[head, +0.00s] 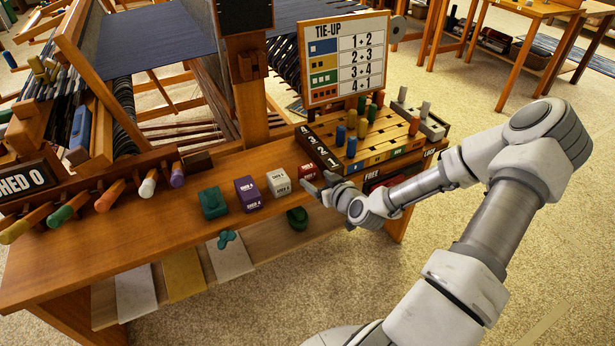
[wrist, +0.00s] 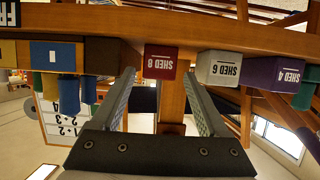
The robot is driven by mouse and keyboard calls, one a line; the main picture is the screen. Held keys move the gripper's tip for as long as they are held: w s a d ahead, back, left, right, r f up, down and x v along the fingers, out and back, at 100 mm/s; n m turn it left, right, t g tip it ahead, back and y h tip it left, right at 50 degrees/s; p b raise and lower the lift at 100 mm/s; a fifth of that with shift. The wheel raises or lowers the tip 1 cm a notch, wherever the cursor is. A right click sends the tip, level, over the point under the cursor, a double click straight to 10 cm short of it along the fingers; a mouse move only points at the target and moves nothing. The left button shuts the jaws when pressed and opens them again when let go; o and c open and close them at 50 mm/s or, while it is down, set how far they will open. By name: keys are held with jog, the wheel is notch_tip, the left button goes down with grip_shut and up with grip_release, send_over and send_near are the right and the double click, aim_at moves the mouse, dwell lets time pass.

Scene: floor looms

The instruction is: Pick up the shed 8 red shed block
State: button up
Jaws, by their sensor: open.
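The red shed 8 block (head: 307,171) sits on the wooden bench top, at the right end of the row of blocks and beside the peg box. In the wrist view the red block (wrist: 160,62) appears upside down, with its "SHED 8" face toward me. My gripper (head: 320,184) is open and empty at the bench's front edge, just in front of the red block. In the wrist view the block lines up between the two fingertips of my gripper (wrist: 159,76). The fingers look short of it, with no contact visible.
A white shed 6 block (head: 279,183), a purple block (head: 248,194) and a green block (head: 212,203) stand left of it. The peg box (head: 370,158) stands close on the right. A lower shelf (head: 262,248) holds green pieces. A tie-up board (head: 345,60) stands behind.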

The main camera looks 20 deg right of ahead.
aim_at(310, 173)
jog(key=b+x, duration=0.2)
jog(key=x, duration=0.4)
jog(key=shift+w, duration=0.35)
jog(key=c, duration=1.2)
jog(key=shift+r, duration=0.1)
